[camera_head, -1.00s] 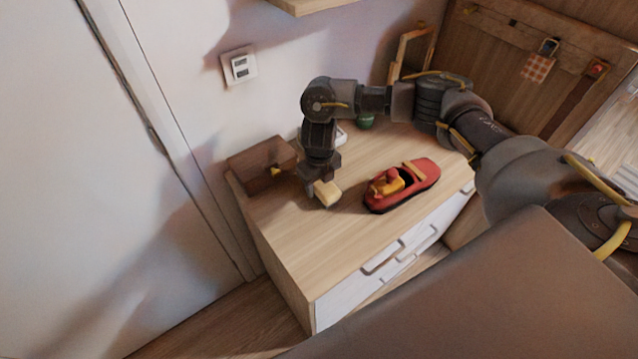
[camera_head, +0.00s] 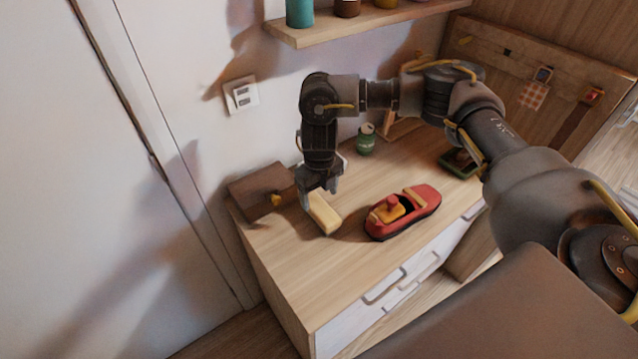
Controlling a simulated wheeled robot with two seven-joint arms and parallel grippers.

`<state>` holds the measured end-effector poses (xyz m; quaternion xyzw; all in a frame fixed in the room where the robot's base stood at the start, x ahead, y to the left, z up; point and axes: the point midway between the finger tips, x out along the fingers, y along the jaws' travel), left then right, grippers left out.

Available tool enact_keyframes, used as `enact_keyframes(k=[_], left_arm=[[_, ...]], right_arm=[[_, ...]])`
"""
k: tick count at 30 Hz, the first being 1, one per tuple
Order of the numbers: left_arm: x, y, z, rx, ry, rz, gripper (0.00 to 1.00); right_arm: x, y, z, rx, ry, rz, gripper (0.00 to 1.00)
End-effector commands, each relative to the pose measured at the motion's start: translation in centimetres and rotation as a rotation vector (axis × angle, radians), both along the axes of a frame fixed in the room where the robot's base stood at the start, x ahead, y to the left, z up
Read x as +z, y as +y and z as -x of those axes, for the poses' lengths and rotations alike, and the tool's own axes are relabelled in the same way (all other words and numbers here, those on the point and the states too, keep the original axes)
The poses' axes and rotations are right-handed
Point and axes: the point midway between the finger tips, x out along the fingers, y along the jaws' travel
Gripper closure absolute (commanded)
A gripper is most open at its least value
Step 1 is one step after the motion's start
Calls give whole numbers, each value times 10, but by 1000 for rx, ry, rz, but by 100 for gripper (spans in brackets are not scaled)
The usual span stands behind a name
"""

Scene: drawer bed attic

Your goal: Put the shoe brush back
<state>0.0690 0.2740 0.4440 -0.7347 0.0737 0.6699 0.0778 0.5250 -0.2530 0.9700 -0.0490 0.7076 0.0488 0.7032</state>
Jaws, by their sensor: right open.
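A pale yellow block-shaped thing (camera_head: 324,214), which I take for the shoe brush, lies on the wooden top of the drawer cabinet (camera_head: 290,265). My right gripper (camera_head: 319,190) is open, pointing down just above and behind the block. I cannot tell whether the fingers still touch it. My left gripper is out of view.
A brown wooden box (camera_head: 260,190) with a yellow knob stands at the left of the top, against the wall. A green can (camera_head: 366,139) and a dark tray-like thing (camera_head: 460,163) are behind. A shelf (camera_head: 370,27) hangs above. The front left of the top is clear.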

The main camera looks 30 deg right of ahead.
Motion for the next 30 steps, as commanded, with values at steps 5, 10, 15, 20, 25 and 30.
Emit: enact_keyframes(k=[5, 10, 15, 20, 25, 30], left_arm=[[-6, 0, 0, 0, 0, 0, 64], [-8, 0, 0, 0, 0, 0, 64], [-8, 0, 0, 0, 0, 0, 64], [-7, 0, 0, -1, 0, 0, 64], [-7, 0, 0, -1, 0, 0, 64], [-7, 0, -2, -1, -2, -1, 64]], right_arm=[[29, 0, -1, 0, -4, 1, 31], [43, 0, -1, 0, -1, 0, 31], [47, 0, 0, -1, 1, 0, 31], [47, 0, 0, -1, 1, 0, 31], [47, 0, 0, 0, 1, 0, 31], [47, 0, 0, -1, 1, 0, 31]])
